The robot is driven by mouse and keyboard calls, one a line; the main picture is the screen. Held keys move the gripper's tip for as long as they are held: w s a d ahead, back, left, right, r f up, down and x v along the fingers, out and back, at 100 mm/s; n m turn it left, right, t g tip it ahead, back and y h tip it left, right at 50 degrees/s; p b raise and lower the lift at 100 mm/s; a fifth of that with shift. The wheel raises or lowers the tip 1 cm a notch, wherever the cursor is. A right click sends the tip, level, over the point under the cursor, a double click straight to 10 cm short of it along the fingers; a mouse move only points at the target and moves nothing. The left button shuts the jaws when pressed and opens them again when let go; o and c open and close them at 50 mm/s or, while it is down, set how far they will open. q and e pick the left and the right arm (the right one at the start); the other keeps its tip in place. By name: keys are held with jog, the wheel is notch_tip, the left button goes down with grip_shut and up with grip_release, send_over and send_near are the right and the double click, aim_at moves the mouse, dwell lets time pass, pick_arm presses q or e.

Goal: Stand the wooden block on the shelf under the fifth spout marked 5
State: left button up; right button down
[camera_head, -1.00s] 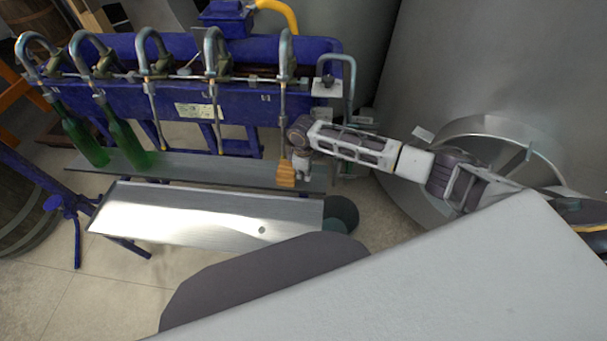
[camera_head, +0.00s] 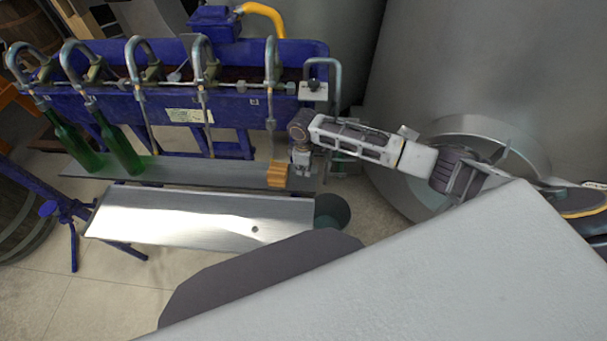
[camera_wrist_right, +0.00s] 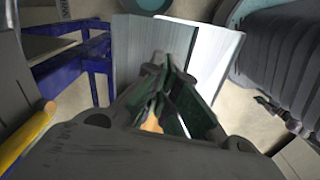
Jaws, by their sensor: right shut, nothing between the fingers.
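The small orange-brown wooden block (camera_head: 278,174) stands on the grey shelf (camera_head: 215,173) near its right end, roughly below the fifth spout (camera_head: 271,90). There is a gap between the spout's lower end and the block. The spout's number is not readable. My right gripper (camera_head: 300,172) is just right of the block, low over the shelf end, shut and empty; I cannot tell whether it touches the block. In the right wrist view its fingers (camera_wrist_right: 165,95) are closed together, and a small wood-coloured patch, likely the block (camera_wrist_right: 152,123), shows behind them. My left gripper is not in view.
Two green bottles (camera_head: 121,150) stand tilted at the left spouts. A bright metal tray (camera_head: 190,215) lies in front of the shelf. A bent pipe (camera_head: 337,80) rises right of the fifth spout. A large steel tank (camera_head: 460,60) fills the right. The shelf's middle is clear.

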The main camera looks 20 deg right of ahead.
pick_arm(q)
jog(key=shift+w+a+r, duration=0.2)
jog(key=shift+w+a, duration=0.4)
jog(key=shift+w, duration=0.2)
pick_arm(e)
jog(key=shift+r, duration=2.75)
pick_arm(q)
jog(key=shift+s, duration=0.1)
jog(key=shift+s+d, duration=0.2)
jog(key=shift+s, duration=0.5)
